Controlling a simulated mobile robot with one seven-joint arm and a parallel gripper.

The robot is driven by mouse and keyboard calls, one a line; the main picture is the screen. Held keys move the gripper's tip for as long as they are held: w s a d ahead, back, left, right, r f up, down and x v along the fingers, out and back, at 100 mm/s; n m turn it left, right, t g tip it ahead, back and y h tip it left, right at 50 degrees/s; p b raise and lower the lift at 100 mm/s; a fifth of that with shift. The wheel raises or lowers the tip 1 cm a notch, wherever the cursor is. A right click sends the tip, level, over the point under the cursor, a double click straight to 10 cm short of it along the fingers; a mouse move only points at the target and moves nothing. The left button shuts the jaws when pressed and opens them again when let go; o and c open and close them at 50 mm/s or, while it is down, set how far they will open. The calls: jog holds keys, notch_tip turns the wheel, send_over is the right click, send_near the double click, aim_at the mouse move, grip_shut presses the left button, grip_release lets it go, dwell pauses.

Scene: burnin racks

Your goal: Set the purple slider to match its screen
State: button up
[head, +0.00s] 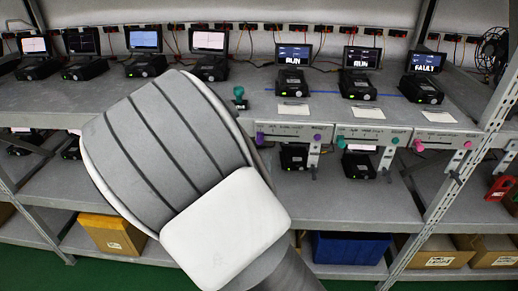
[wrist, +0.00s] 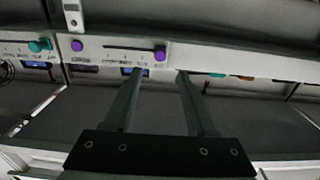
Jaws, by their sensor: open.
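The purple slider knob (head: 260,138) sits at the left end of its slot on the white panel (head: 290,129) at the shelf's front edge. In the wrist view the knob (wrist: 160,52) is just beyond my gripper (wrist: 161,72), whose fingers are apart and empty. It lies roughly between the fingertips in the picture; contact cannot be told. A smaller purple knob (wrist: 77,45) is on the same panel. A small blue display (wrist: 133,71) is partly covered by one finger, its content unreadable. My arm hides the gripper in the head view.
To the right are panels with teal knobs (head: 340,140) and a pink knob (head: 418,144). A teal knob on a stand (head: 239,97) stands on the shelf. A rack upright (head: 460,170) is at the right. A blue bin (head: 349,248) sits below.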

aim_at(260, 141)
jog(key=w, duration=0.7)
jog(key=shift+w+d, duration=0.2)
jog(key=shift+w, duration=0.15)
jog(key=shift+c, duration=0.3)
grip_shut()
dwell(0.7)
